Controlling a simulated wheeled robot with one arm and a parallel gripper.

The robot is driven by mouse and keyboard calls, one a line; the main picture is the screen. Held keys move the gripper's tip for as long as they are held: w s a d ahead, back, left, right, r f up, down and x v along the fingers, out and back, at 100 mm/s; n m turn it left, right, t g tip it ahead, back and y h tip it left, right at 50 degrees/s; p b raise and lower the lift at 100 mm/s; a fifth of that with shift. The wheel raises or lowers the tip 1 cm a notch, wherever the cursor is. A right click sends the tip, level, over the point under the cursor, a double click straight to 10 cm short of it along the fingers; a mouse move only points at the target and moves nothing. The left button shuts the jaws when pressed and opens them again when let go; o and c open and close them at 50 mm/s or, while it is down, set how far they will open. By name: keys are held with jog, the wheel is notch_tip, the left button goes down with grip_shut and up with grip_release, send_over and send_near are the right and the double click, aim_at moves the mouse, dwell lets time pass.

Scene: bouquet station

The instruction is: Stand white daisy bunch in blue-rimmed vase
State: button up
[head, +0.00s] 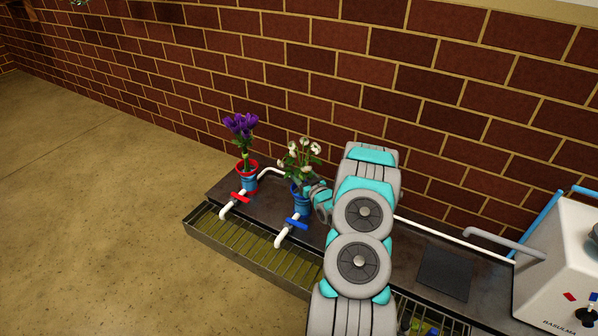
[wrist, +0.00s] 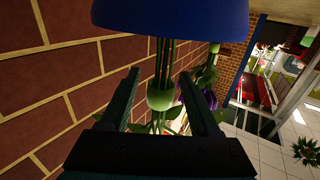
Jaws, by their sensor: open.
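The white daisy bunch (head: 300,158) stands upright in the blue-rimmed vase (head: 301,203), its blooms and leaves above the rim. In the wrist view, which looks upside down, the blue vase (wrist: 172,12) fills the top and the green stems run to it from a pale green collar (wrist: 161,96). My gripper (head: 312,187) is at the right side of the bunch, just above the vase. In the wrist view my open gripper (wrist: 166,85) has one finger on each side of the collar, with gaps visible. The lower stem ends are hidden by the vase.
A red-rimmed vase (head: 249,181) with purple flowers (head: 240,125) stands to the left. White pipes with a red valve handle (head: 241,198) and a blue one (head: 297,223) run in front. A brick wall (head: 270,70) is close behind. A white machine (head: 562,265) stands far right.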

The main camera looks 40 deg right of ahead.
aim_at(304, 177)
jog(key=shift+s+a, duration=0.2)
jog(key=shift+s, duration=1.1)
jog(key=shift+s+a, duration=0.2)
jog(key=shift+s, duration=1.1)
jog(key=shift+s+a, duration=0.2)
jog(key=shift+s, duration=1.1)
